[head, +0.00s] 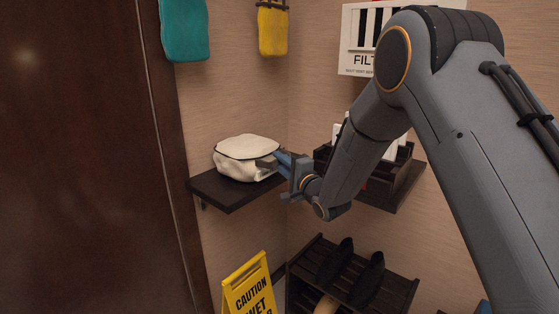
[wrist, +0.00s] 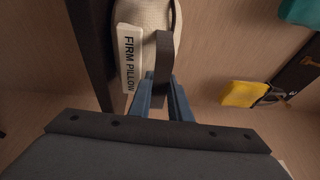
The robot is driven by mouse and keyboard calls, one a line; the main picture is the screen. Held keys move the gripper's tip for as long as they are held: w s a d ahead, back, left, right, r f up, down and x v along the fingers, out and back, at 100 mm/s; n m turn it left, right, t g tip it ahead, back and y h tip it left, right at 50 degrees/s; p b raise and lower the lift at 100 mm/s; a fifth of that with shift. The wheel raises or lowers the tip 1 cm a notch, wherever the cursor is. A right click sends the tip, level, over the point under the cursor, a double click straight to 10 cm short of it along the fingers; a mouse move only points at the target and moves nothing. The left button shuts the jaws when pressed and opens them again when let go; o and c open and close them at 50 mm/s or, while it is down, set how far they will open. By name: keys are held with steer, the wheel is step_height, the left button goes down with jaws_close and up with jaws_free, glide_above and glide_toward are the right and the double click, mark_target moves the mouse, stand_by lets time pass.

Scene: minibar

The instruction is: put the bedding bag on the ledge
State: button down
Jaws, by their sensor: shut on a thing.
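The bedding bag (head: 246,157) is a cream, rounded bag at the dark ledge (head: 228,196) on the wall. In the head view it appears to rest on the ledge or just above it; I cannot tell if it bears its full weight there. In the wrist view the bag (wrist: 157,14) shows a white "FIRM PILLOW" label (wrist: 129,58) and a dark strap handle (wrist: 163,68). My gripper (head: 277,160) reaches in from the right, and its blue fingers, also in the wrist view (wrist: 160,97), are shut on the strap.
A second dark shelf (head: 391,197) with a black holder stands right of the ledge, behind my arm. Teal (head: 185,28) and yellow (head: 272,30) bags hang above. Below are a yellow caution sign (head: 249,288) and a dark shoe rack (head: 341,274). A dark door panel (head: 85,160) borders the left.

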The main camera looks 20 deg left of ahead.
steer(key=c, duration=1.6)
jaws_free()
steer(key=shift+c, duration=0.2)
steer(key=b+v, duration=0.2)
steer(key=v, duration=1)
steer(key=shift+s, duration=0.1)
